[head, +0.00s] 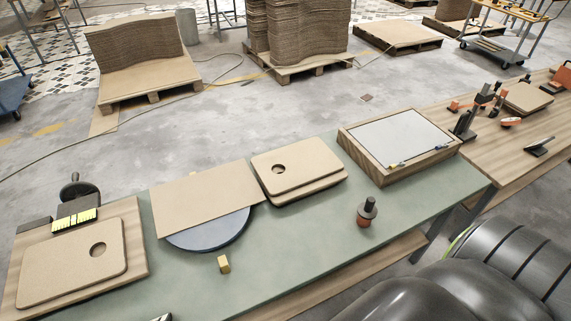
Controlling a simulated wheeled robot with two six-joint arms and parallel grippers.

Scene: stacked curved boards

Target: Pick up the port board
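Two tan boards with a round hole each show in the head view, and I cannot tell which one is the port board. One board (62,268) lies at the left on a brown wooden base, its hole near its right end. The other board (310,165) lies in the middle of the green table, on top of a similar tan board, its hole near its left end. No gripper touches either of them. Neither my left nor my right gripper can be made out. A small dark and white piece at the bottom edge is cut off and unclear.
A plain tan sheet (200,196) rests on a dark round disc (212,235) between the boards. A yellow block (224,264) and a dark knobbed tool (367,213) stand toward the front. A wooden box with a pale top (400,140) stands right. Green table (320,235) is bare at its front middle.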

